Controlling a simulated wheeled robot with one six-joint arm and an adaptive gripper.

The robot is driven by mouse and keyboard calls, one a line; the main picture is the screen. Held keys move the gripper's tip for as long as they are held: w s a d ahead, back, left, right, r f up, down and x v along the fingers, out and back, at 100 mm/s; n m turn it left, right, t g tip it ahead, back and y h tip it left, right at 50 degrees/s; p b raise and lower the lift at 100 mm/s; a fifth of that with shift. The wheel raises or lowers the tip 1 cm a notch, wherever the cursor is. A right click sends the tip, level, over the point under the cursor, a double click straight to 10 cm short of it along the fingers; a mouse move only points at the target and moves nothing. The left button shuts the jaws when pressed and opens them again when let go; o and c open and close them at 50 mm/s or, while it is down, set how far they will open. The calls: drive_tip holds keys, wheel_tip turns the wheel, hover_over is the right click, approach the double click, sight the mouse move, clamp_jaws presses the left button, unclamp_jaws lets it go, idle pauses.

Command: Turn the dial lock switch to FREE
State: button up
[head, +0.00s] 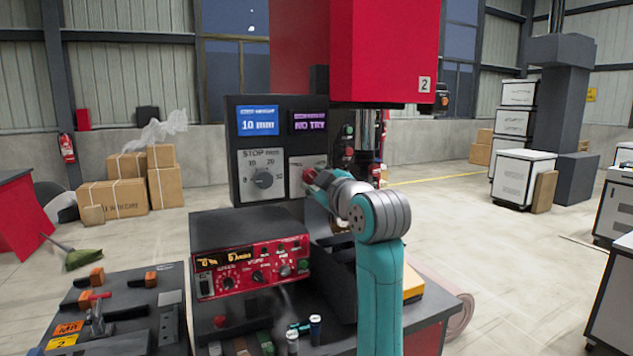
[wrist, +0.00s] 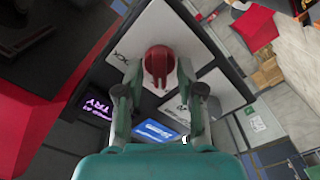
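The dial lock switch is a red round knob with a raised grip bar. It shows in the wrist view (wrist: 158,60) on a pale plate (wrist: 150,32) with partly readable LOCK lettering to its left. In the head view its red edge (head: 309,175) shows at the panel's lower right, mostly behind my gripper (head: 320,183). I cannot tell how deep the fingertips reach. The FREE mark is not readable.
The dark panel (head: 237,150) also carries a blue 10 mm display (head: 258,121), a purple NO TRY display (head: 308,121) and a STOP mm dial (head: 262,179). A red machine housing (head: 385,50) overhangs at the right. A red-faced control box (head: 250,268) stands below.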

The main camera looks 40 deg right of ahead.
drive_tip(key=v, duration=1.2)
idle(0.6)
